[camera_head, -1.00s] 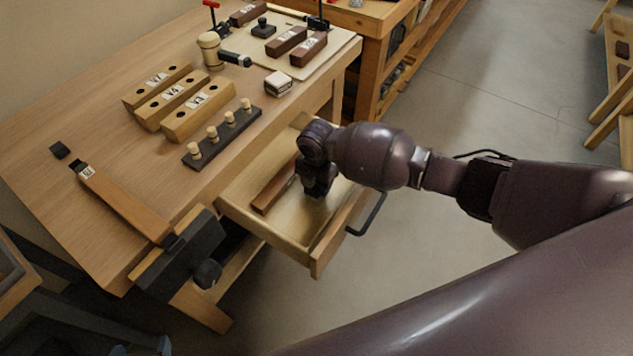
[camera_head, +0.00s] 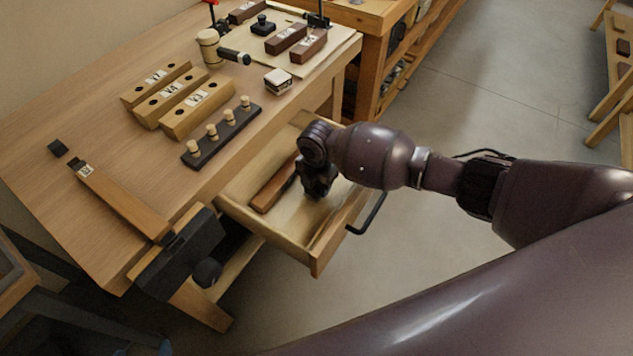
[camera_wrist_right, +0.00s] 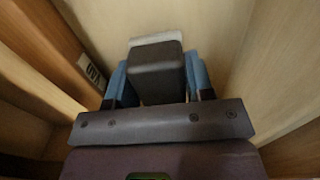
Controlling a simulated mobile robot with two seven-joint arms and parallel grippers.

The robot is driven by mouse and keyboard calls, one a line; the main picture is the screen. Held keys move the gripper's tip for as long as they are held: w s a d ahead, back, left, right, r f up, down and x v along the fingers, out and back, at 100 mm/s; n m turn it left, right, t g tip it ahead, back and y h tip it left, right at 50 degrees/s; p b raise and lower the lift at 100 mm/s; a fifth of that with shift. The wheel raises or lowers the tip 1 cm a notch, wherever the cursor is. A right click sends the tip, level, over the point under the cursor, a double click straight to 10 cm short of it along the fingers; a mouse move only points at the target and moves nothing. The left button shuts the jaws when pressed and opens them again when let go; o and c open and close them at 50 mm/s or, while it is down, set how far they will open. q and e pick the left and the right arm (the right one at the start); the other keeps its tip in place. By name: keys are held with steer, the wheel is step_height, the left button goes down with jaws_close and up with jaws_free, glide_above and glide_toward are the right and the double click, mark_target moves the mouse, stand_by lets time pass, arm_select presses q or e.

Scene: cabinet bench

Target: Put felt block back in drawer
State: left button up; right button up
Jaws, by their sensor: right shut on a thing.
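My right gripper (camera_head: 318,190) points down inside the open drawer (camera_head: 297,246). In the right wrist view its blue fingers (camera_wrist_right: 160,82) are shut on the felt block (camera_wrist_right: 155,68), a dark grey block with a pale layer along its far edge. In the head view the gripper and wrist hide the block. The pale drawer floor lies below it; I cannot tell whether the block touches it. Two small blue tips at the bottom left edge of the head view may be my left gripper's fingers; too little shows to be sure.
A brown wooden piece (camera_head: 273,189) lies in the drawer left of my gripper; its label (camera_wrist_right: 92,70) shows in the wrist view. The drawer's black handle (camera_head: 372,216) is at its front. Labelled blocks, a peg rack (camera_head: 222,139) and a mallet (camera_head: 210,47) stand on the bench.

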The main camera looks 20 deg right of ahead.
arm_select(q)
steer(key=shift+w+d, duration=0.1)
steer(key=shift+w, duration=0.05)
arm_select(e)
steer(key=shift+f, duration=0.2)
arm_select(q)
steer(key=shift+w+r, duration=0.1)
steer(key=shift+w, duration=0.2)
steer(key=shift+s, duration=0.2)
arm_select(e)
steer(key=shift+f, duration=0.1)
steer(key=shift+f, duration=0.2)
steer(key=o, duration=1)
steer(key=shift+o, duration=0.7)
arm_select(q)
steer(key=shift+w, duration=0.15)
arm_select(e)
steer(key=shift+r, duration=0.15)
